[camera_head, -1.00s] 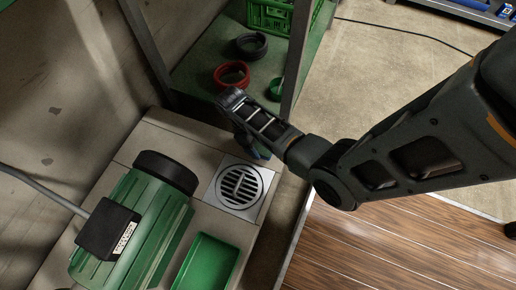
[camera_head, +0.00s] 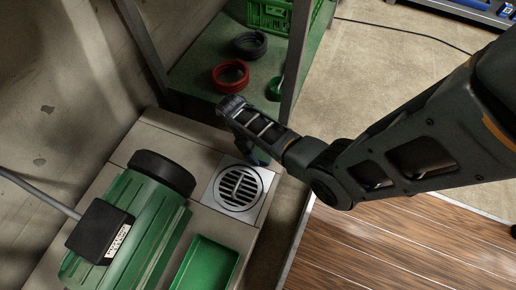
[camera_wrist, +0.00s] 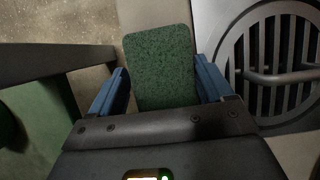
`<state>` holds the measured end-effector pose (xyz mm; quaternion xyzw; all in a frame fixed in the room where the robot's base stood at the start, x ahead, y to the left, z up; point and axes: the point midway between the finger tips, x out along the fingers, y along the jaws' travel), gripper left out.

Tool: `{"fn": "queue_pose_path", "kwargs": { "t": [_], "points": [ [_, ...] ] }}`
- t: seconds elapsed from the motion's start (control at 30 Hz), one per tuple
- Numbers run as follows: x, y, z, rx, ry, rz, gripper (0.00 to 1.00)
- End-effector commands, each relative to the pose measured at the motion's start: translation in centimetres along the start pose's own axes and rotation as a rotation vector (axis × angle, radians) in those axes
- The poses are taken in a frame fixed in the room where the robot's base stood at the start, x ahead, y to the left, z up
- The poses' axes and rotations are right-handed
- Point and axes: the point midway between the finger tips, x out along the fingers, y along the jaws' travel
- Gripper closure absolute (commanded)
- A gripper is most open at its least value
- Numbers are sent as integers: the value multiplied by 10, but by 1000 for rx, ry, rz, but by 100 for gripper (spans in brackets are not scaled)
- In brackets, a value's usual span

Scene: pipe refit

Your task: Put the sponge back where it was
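The sponge (camera_wrist: 160,60) is a green speckled block in the wrist view. It lies between the two blue fingers of my gripper (camera_wrist: 163,78), which sit close against its left and right sides. Its front end sticks out past the fingertips. In the head view my gripper (camera_head: 259,157) points down beside the drain grate, at the right edge of the pale ledge, and my arm hides the sponge there. I cannot tell whether the sponge touches the surface below.
A round metal drain grate (camera_head: 240,188) is set in the ledge. A green motor (camera_head: 125,235) and a green tray (camera_head: 207,265) are nearby. A shelf behind holds a red ring (camera_head: 231,75), a dark ring (camera_head: 250,45) and a green crate (camera_head: 268,14). A shelf post (camera_head: 295,60) stands close to my gripper.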

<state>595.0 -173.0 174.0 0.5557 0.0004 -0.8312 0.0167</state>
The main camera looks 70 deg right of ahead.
Motion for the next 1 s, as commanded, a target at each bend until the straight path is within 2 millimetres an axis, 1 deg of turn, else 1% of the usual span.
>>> {"fn": "queue_pose_path", "kwargs": {
  "t": [0.03, 0.43, 0.57, 0.67, 1.0],
  "points": [
    [0, -3, 0, -6, -1, -6, 4],
    [0, -6, 0, -10, -2, -10, 4],
    [-7, -6, 1, -11, -1, -9, 4],
    [-21, -4, 2, -9, 0, -6, 4],
    [-90, -2, 2, -6, 1, -4, 4]
  ]
}}
